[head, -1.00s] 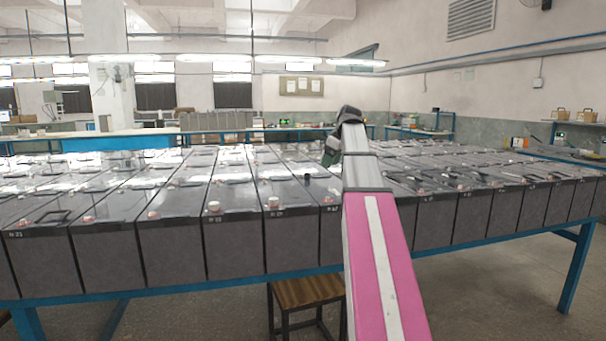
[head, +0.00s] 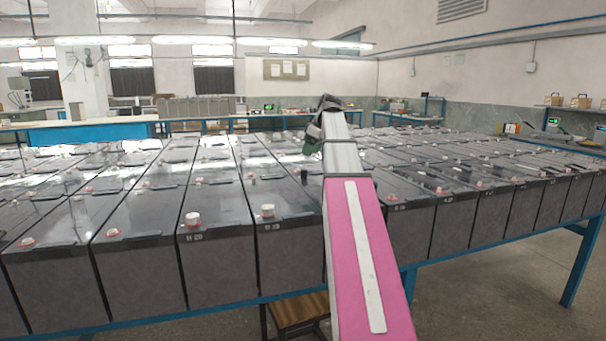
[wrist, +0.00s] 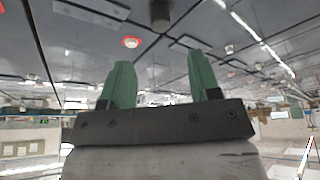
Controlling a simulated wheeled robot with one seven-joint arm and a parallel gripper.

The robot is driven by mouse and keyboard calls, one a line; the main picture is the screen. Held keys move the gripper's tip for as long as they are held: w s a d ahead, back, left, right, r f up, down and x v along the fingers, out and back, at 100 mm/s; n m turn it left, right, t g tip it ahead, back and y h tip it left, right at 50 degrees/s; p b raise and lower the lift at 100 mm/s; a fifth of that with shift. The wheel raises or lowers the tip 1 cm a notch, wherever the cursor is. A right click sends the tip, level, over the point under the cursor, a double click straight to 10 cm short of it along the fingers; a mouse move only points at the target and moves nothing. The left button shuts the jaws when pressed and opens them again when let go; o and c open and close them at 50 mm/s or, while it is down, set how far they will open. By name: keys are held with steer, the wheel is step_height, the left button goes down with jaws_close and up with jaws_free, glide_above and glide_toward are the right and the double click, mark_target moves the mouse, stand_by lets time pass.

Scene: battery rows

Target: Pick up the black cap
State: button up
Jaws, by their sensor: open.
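A small black cap (head: 303,177) stands upright on top of a dark grey battery, just left of my arm in the head view. A dark cylinder that looks like the same cap (wrist: 160,14) shows at the top edge of the wrist view, roughly in line with the gap between my fingers. My gripper (wrist: 158,58) has two green fingers spread apart with nothing between them. In the head view, my gripper (head: 312,148) is partly hidden by my arm and appears beyond the cap, above the batteries.
Rows of grey batteries (head: 215,245) fill a blue-framed table. White caps (head: 267,210) and red-ringed terminals (head: 113,232) stick up from their tops. A wooden stool (head: 297,311) is under the table's front edge. Floor at the right front is clear.

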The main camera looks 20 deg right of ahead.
mark_target(304, 170)
steer(key=x, duration=0.9)
steer(key=shift+s, duration=0.15)
steer(key=c, duration=0.9)
